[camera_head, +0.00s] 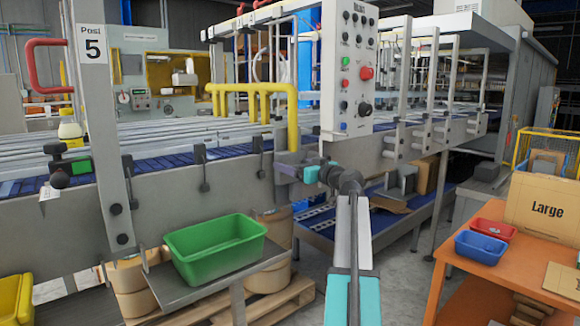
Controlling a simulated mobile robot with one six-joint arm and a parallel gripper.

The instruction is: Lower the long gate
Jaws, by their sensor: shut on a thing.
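The long gate appears to be the yellow tubular frame (293,115). Its long top bar runs level above the conveyor, and its near leg comes down at the conveyor's front rail. My gripper (290,164) reaches in from the right and is shut at the lower end of this near leg. The fingers and the exact grip are small and partly hidden.
A control panel (348,65) with buttons stands just right of the yellow leg. A green bin (214,247) sits on a shelf below the conveyor (165,209). A red tubular handle (33,66) is at far left. An orange table (519,262) with small bins stands at right.

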